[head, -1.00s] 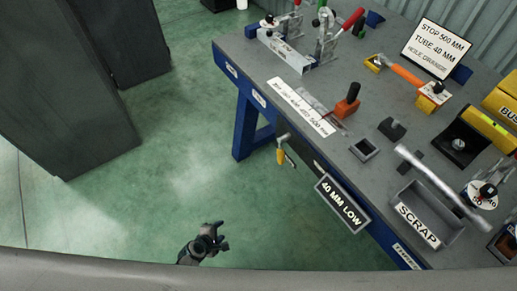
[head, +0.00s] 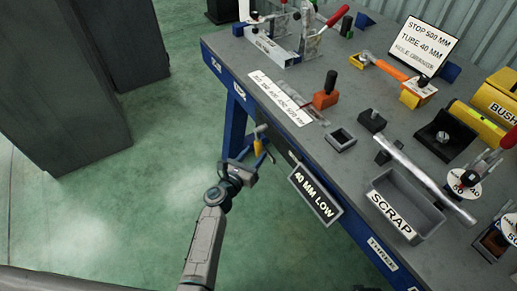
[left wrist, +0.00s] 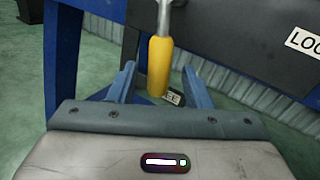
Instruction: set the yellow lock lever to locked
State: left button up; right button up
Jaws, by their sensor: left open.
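The yellow lock lever (head: 258,146) hangs under the table's near left edge in the head view. In the left wrist view the yellow lever (left wrist: 160,65) points down from a metal stem, its handle in line with the gap between the fingers. My left gripper (head: 250,162) is open and right at the lever. In the left wrist view its two blue fingers (left wrist: 159,84) stand one on each side of the handle, with no clear contact. A small label ending in "EE" (left wrist: 173,99) shows below the handle, partly hidden. A label beginning "LOC" (left wrist: 305,42) is at the right. My right gripper is not in view.
The grey workbench (head: 235,58) fills the right side, with a blue leg (head: 237,125). A scrap bin (head: 405,205) and a tube (head: 425,180) are on top.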

aim_at(256, 151)
pick_arm(q)
jog(key=shift+x, duration=1.7)
jog(key=shift+a, duration=0.1)
